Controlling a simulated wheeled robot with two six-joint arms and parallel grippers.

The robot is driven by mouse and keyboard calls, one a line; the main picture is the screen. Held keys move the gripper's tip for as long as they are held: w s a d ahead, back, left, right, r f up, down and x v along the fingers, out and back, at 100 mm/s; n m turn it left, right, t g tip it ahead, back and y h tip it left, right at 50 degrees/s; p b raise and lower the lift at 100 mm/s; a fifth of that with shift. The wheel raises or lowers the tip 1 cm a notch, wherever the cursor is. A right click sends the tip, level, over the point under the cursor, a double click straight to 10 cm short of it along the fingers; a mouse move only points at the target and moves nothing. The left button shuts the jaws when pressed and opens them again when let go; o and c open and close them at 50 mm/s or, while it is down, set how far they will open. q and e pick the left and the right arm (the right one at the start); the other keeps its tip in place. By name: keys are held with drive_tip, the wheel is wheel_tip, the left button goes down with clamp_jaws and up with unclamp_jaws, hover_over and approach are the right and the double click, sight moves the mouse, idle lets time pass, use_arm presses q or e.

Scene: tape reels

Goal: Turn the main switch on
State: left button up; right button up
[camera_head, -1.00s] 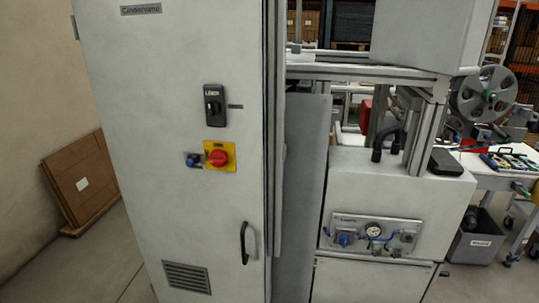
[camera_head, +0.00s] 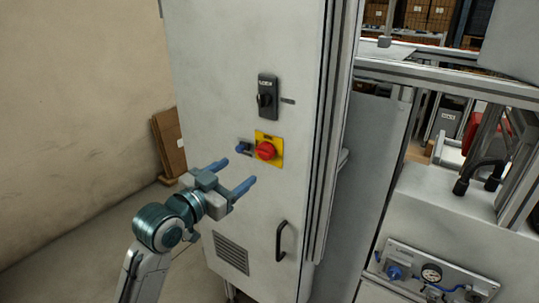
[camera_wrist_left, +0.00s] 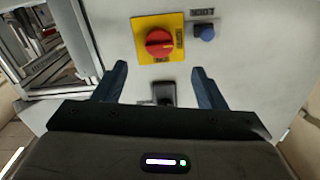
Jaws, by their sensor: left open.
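The main switch is a red rotary knob (camera_head: 265,151) on a yellow plate (camera_head: 271,138) on the grey cabinet door (camera_head: 215,60). In the left wrist view the red knob (camera_wrist_left: 158,42) appears beyond the fingertips, its grip bar lying roughly across the picture. My left gripper (camera_head: 238,171) is open and empty, in front of the door, lower left of the knob in the head view and apart from it. In the left wrist view my left gripper (camera_wrist_left: 160,69) has its blue fingers spread wide. My right gripper is not in view.
A small blue-and-dark fitting (camera_head: 244,147) sits beside the yellow plate. A black door latch (camera_head: 267,96) is above it and a black handle (camera_head: 281,241) below. A machine with a gauge panel (camera_head: 431,273) stands at right. Brown boards (camera_head: 170,142) lean on the left wall.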

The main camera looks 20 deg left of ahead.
sight(261, 155)
use_arm(q)
drive_tip(key=p+x, duration=0.2)
drive_tip(key=x, duration=0.6)
drive_tip(key=shift+w+d+p, duration=0.25)
drive_tip(key=shift+p, duration=0.05)
drive_tip(key=shift+w, duration=0.45)
drive_tip(key=shift+d+f, duration=0.1)
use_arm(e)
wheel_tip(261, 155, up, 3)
use_arm(q)
drive_tip(key=c, duration=1)
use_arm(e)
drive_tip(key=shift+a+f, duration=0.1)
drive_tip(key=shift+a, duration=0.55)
